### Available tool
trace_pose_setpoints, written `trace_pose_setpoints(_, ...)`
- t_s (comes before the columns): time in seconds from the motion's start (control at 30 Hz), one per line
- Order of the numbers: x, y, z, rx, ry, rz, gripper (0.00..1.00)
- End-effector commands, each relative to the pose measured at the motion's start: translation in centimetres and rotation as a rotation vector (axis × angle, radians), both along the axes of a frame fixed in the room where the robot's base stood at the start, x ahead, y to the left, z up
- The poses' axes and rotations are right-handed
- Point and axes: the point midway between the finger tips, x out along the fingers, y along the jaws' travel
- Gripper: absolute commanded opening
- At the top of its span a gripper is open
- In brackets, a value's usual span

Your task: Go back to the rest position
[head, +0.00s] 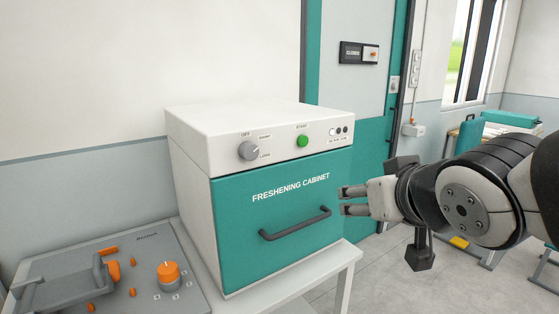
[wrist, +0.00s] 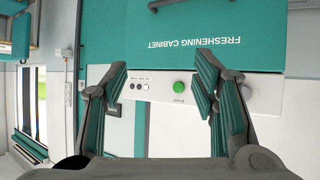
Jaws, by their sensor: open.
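My gripper (head: 343,200) is at the right of the freshening cabinet in the head view, pointing left, with its fingers apart and nothing between them. Its fingertips overlap the right edge of the cabinet's teal front in the picture; I cannot tell the exact gap. In the wrist view my gripper (wrist: 158,75) shows two spread fingers. The freshening cabinet (head: 235,205) has a white top, a teal door that looks closed and a dark handle (head: 296,224). The wrist view shows the cabinet (wrist: 200,20) upside down, with its green button (wrist: 182,88).
The cabinet stands on a white table (head: 335,265). A grey device with an orange knob (head: 168,270) is at the lower left. A teal door (head: 345,130) is behind. A bench with teal items (head: 468,135) is at the back right. Floor (head: 375,270) shows clear below my arm.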

Motion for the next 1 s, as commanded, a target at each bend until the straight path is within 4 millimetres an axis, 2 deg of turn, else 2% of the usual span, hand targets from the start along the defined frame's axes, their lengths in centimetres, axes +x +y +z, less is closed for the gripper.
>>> trace_pose_setpoints(0.03,-2.0,-1.4,0.1,-0.014,0.060,-0.041,0.54)
trace_pose_setpoints(0.1,-5.0,-3.0,-0.6,-0.029,0.164,-0.088,0.54)
trace_pose_setpoints(0.2,-9.6,-4.6,-1.6,-0.035,0.315,-0.131,0.54)
trace_pose_setpoints(0.3,-14.1,-5.2,-2.4,-0.027,0.455,-0.148,0.54)
trace_pose_setpoints(0.4,-17.7,-5.2,-2.9,-0.015,0.564,-0.144,0.54)
trace_pose_setpoints(0.5,-20.1,-5.0,-3.1,-0.005,0.636,-0.135,0.54)
trace_pose_setpoints(0.67,-21.4,-4.8,-3.3,0.004,0.679,-0.126,0.54)
trace_pose_setpoints(1.0,-21.4,-4.8,-3.4,0.002,0.679,-0.127,0.54)
